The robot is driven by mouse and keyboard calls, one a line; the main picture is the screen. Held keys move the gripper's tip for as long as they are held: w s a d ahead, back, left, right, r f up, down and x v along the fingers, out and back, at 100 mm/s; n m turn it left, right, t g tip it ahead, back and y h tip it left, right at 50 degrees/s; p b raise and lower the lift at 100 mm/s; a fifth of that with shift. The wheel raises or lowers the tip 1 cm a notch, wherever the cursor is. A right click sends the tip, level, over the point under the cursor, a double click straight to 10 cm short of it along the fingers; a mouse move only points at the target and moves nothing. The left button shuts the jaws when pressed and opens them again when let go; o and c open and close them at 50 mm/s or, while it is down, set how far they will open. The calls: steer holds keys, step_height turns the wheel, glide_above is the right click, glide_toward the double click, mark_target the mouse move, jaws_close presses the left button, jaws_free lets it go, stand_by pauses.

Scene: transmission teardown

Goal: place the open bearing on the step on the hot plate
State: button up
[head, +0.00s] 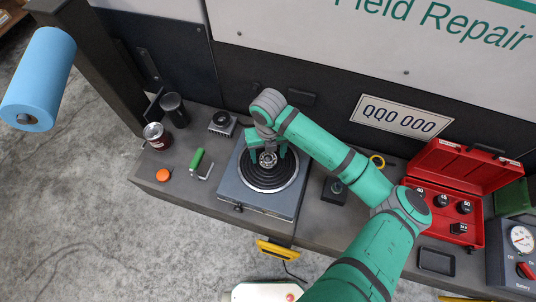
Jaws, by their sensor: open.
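The hot plate (228,189) is a grey box with a black, ringed, stepped round top (268,182), near the middle of the bench. A small metallic ring that looks like the open bearing (268,160) shows at the centre of the stepped top. My gripper (268,155) is directly above that centre, pointing down, with its green fingers apart on either side of the ring. My wrist covers the back of the hot plate. From this angle I cannot tell whether the fingers touch the ring, or exactly how it seats on the step.
Left of the hot plate are a green-handled tool (196,159), an orange cap (163,175), a dark red can (157,137) and a black cylinder (175,110). Right are a small black block (335,190), an open red case (460,190) and a black tray (436,261). A panel wall stands behind.

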mark_target(268, 159)
step_height(268, 159, up, 11)
stand_by(0.4)
stand_by(0.5)
